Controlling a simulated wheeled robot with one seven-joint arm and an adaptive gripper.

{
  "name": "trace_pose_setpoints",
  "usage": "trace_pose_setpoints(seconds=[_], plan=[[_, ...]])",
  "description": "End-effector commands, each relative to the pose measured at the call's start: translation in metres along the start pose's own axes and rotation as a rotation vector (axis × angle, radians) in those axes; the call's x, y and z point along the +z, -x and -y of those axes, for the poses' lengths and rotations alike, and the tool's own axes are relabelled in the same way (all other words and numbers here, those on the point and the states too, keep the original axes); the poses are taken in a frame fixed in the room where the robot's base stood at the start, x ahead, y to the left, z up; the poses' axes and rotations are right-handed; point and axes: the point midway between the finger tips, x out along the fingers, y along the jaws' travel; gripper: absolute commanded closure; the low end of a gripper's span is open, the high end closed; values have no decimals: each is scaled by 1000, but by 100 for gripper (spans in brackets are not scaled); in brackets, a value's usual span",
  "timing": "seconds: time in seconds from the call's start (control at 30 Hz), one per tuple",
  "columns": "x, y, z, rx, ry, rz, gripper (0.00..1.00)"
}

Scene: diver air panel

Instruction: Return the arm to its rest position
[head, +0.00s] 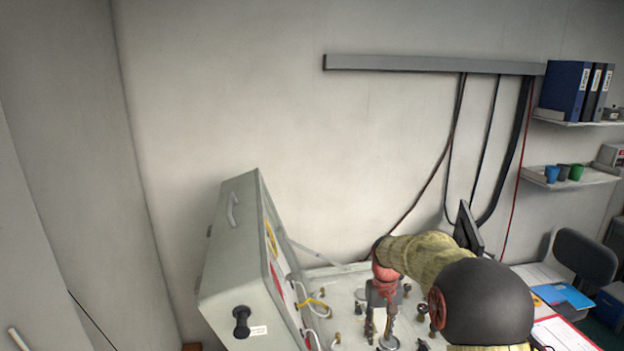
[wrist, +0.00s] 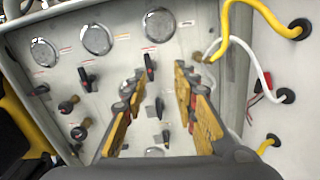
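My arm reaches in from the lower right of the head view, and my gripper (head: 380,335) points down over the diver air panel (head: 345,279). In the wrist view my gripper (wrist: 160,80) has its two orange-sided fingers apart, with panel face and a dark lever showing between them. I see nothing held in it. The panel face (wrist: 115,70) carries round gauges (wrist: 96,39), dark levers (wrist: 87,81) and brass-coloured fittings. Whether a fingertip touches a control, I cannot tell.
The panel's case lid (head: 232,260) stands open left of my gripper. Yellow hose (wrist: 231,20) and white hose (wrist: 262,68) run along the lid side. A monitor (head: 468,228), clipboard (head: 562,335) and chair (head: 585,258) are at the right.

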Motion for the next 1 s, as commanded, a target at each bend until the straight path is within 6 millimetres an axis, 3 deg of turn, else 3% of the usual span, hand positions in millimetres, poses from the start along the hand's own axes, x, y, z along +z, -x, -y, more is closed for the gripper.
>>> trace_pose_setpoints(seconds=[0.3, 0.5, 0.73, 1.0], plan=[[98, 33, 6, 3, -27, -64, 72], [159, 43, 10, 4, -39, -113, 72], [226, 46, 14, 5, -49, -182, 72], [298, 34, 18, 7, -54, -274, 72]])
